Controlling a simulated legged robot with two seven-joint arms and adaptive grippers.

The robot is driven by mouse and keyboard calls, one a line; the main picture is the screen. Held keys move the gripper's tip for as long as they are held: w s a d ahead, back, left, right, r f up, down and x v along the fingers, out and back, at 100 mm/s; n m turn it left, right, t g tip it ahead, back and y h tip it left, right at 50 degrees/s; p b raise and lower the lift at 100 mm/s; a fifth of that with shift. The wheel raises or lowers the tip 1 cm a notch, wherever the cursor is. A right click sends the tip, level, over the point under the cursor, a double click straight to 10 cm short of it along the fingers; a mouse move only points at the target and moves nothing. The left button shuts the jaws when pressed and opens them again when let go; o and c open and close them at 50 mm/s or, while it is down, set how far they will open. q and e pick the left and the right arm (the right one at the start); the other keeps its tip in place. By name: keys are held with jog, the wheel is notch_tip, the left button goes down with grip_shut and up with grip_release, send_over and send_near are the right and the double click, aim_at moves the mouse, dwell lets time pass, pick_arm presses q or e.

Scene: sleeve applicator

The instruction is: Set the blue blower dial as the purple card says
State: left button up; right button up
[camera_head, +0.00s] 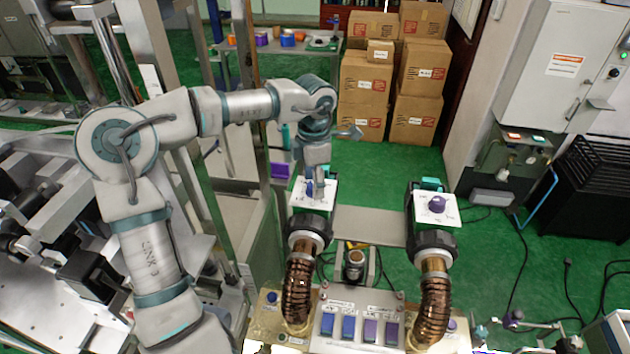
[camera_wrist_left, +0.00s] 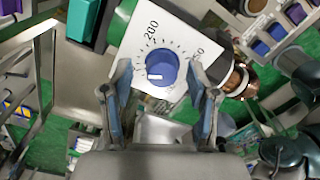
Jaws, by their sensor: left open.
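The blue blower dial (camera_wrist_left: 162,68) sits on a white scale plate (camera_wrist_left: 185,35), where "200" is readable. Its white mark points toward the lower left in the wrist view. My left gripper (camera_wrist_left: 160,82) is open, with one finger on each side of the dial in that view; I cannot tell whether they touch it. In the head view the blue dial (camera_head: 309,188) is partly hidden by my left gripper (camera_head: 313,180). The front panel (camera_head: 355,343) carries blue and purple pieces under small labels; no purple card's writing is readable. My right gripper does not show.
A purple dial (camera_head: 437,204) on a similar plate stands to the right. Copper-coloured ribbed tubes (camera_head: 298,290) run below both blower heads. A dark cylinder (camera_head: 355,264) stands between them. Cardboard boxes (camera_head: 365,75) are stacked behind.

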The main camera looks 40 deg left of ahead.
pick_arm(q)
notch_tip(320, 180, up, 11)
jog(key=shift+w+r, duration=0.2)
dwell(0.6)
